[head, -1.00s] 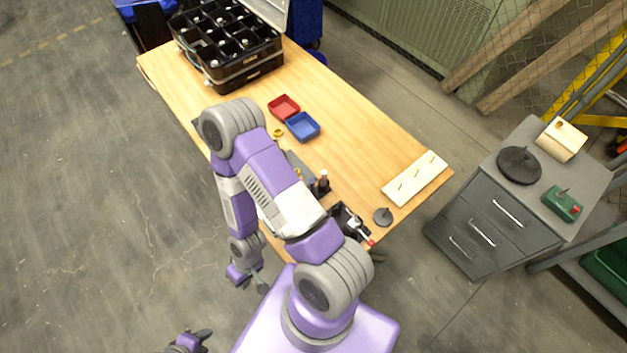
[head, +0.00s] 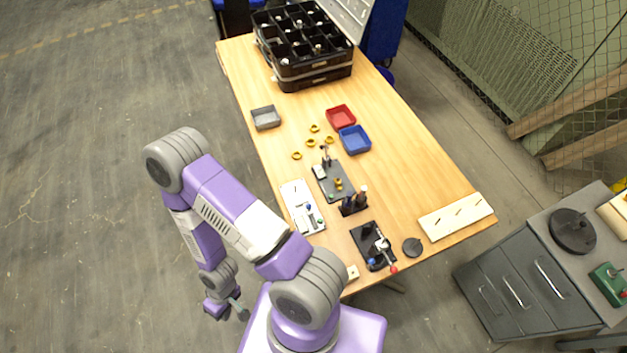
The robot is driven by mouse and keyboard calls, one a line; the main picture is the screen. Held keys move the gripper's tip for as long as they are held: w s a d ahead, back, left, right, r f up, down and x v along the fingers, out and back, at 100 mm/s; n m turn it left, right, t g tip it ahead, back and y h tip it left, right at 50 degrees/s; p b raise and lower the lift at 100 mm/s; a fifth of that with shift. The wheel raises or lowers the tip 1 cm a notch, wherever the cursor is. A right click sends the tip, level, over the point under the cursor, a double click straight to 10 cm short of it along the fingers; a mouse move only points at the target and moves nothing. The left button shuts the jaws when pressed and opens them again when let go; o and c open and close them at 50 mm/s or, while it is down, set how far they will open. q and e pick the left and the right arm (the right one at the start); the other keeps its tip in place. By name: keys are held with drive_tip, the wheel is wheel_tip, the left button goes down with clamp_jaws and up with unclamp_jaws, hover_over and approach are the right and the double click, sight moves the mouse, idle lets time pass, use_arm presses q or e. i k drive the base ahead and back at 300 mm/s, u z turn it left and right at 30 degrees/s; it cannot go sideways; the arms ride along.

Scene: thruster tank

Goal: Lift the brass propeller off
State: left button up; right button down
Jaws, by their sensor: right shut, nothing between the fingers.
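Small brass-yellow parts lie on the wooden table. One brass piece (head: 338,184) sits on a dark grey plate (head: 330,172) near the table's left edge. Several loose brass pieces (head: 310,143) lie behind that plate. They are too small to tell which is the propeller. My right gripper (head: 240,309) is low at the bottom left, off the table and over the floor. It is shut and empty, well apart from the brass parts. My left gripper is out of view.
A grey tray (head: 266,124), a red tray (head: 341,110) and a blue tray (head: 354,147) stand on the table. A black divided crate (head: 283,76) is at the back. A white plate (head: 296,190), a black fixture (head: 386,258) and a pegged board (head: 437,229) are nearer.

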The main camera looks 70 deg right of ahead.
sight(337, 184)
drive_tip(key=i, duration=0.9)
drive_tip(key=z, duration=3.85)
drive_tip(key=k, duration=0.15)
drive_tip(key=u, duration=0.85)
